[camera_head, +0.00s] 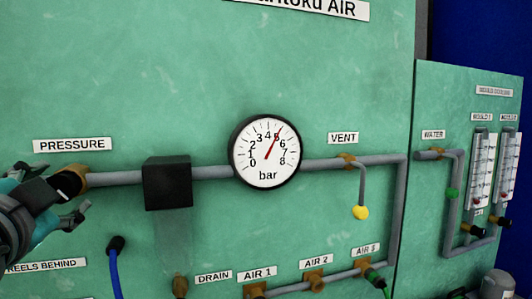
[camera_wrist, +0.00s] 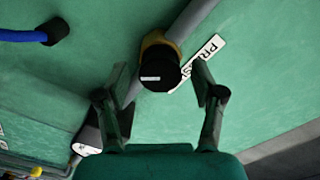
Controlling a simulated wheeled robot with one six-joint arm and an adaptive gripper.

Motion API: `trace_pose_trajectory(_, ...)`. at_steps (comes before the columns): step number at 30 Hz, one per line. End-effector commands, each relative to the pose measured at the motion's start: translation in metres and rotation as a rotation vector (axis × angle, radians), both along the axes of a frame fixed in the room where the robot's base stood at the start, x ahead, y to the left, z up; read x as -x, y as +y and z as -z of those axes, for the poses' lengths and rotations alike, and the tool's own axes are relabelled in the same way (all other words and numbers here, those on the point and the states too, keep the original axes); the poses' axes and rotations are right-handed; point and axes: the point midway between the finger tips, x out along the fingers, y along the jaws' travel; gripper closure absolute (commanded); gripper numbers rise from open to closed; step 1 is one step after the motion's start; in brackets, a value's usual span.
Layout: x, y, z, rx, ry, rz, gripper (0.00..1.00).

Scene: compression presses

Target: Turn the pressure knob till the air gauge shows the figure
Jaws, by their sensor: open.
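The air gauge (camera_head: 266,152) is a round white dial marked 0 to 8 bar. Its red needle points up and right, at about the 5. The pressure knob (camera_wrist: 160,73) is black with a white mark, on a brass fitting (camera_wrist: 158,44); the mark lies nearly level in the wrist view. My gripper (camera_wrist: 161,80) is open, with one finger on each side of the knob and a gap to both. In the head view my gripper (camera_head: 70,202) is at the left edge and hides part of the knob. The brass fitting also shows there (camera_head: 72,180).
A grey pipe (camera_head: 115,178) runs right from the fitting through a black box (camera_head: 168,183) to the gauge. A PRESSURE label (camera_head: 72,145) is above. A blue hose (camera_head: 115,270) hangs below. A yellow-ended vent (camera_head: 360,212) is right of the gauge.

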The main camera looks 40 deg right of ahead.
Motion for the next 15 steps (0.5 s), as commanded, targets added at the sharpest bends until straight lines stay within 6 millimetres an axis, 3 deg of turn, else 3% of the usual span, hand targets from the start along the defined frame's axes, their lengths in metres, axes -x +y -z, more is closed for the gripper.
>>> trace_pose_trajectory(15,0.032,0.014,0.000,-0.001,0.000,-0.002,0.32)
